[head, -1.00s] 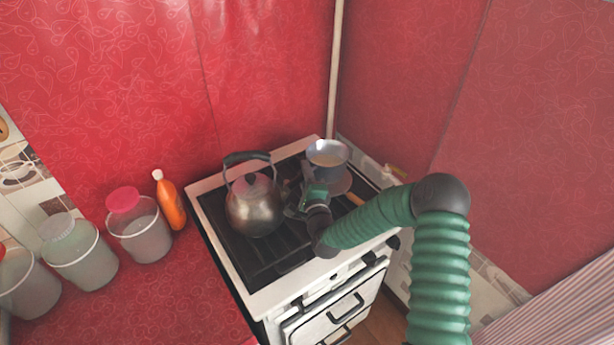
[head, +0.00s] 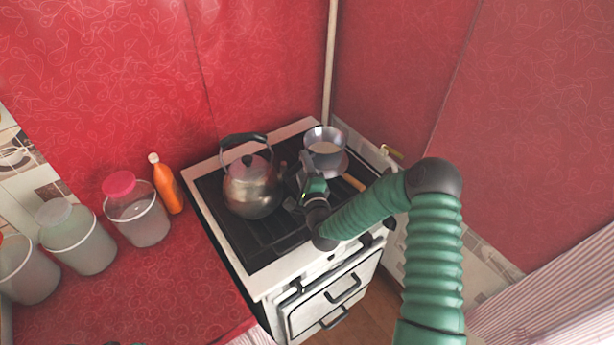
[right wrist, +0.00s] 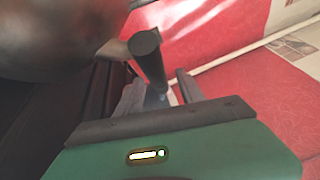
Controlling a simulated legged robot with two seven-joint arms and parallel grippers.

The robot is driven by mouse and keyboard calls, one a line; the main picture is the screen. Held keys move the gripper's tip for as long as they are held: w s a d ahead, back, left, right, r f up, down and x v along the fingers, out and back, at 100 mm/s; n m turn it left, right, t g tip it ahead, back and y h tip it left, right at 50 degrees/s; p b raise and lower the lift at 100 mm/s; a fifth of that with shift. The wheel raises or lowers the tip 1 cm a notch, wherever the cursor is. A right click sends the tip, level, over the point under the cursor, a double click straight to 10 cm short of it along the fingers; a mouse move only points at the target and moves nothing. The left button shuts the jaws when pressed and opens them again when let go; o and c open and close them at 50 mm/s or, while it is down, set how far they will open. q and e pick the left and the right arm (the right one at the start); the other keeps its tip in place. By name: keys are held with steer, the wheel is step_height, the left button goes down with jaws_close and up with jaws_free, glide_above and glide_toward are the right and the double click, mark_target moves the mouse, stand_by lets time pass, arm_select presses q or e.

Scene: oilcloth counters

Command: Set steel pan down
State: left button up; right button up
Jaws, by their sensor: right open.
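The steel pan (head: 325,146) is at the back right of the stove top, upright, with a pale interior. A round metal piece shows just below it, and I cannot tell whether the two touch. My right gripper (head: 310,182) is beside the pan at its front left, close to the kettle. In the right wrist view the open fingers (right wrist: 158,92) stand on either side of a dark rod-like handle (right wrist: 148,58). Whether they touch it is unclear. My left gripper is out of view.
A steel kettle (head: 252,188) stands on the stove (head: 262,245), close left of my right gripper. A wooden handle (head: 353,183) lies right of the gripper. An orange bottle (head: 167,185) and several lidded tubs (head: 140,218) stand on the red counter. Red walls close off the back corner.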

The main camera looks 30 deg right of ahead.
steer(key=v, duration=1)
steer(key=shift+b, duration=0.45)
steer(key=shift+d, duration=0.1)
steer(key=shift+c, duration=0.5)
